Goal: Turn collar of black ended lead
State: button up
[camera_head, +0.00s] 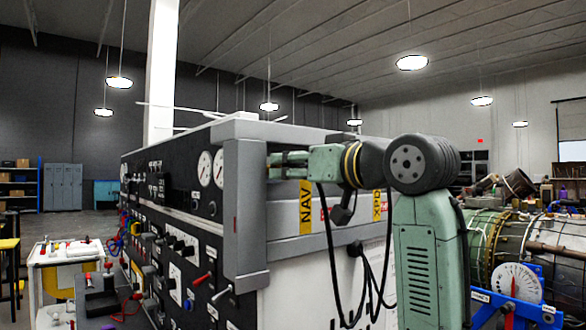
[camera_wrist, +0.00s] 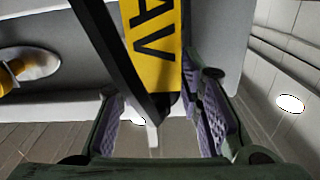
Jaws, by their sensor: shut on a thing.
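My gripper (camera_head: 288,165) is at the upper corner of the grey console, in the recess of its end side. In the wrist view its purple-padded fingers (camera_wrist: 163,125) stand apart, one on each side of a dark end. The black-ended lead (camera_wrist: 122,60) shows there as a dark length running down between the fingers, and they are shut on it. Its collar cannot be made out, and the contact is partly hidden. A yellow NAV tag (camera_wrist: 155,40) lies close beside the dark length. In the head view the NAV tag (camera_head: 306,208) hangs just below my gripper.
The console (camera_head: 245,205) has gauges, knobs and levers along its left face. A second yellow tag (camera_head: 377,205) and loose black cables (camera_head: 368,265) hang by its end side. A white cart (camera_head: 65,252) stands at left, a turbine (camera_head: 520,235) on a blue stand at right.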

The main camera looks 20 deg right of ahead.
jog(key=shift+n, duration=0.3)
jog(key=n, duration=0.4)
jog(key=shift+n, duration=0.3)
jog(key=n, duration=0.4)
jog(key=shift+a+n, duration=0.1)
jog(key=shift+n, duration=0.2)
jog(key=o, duration=1.2)
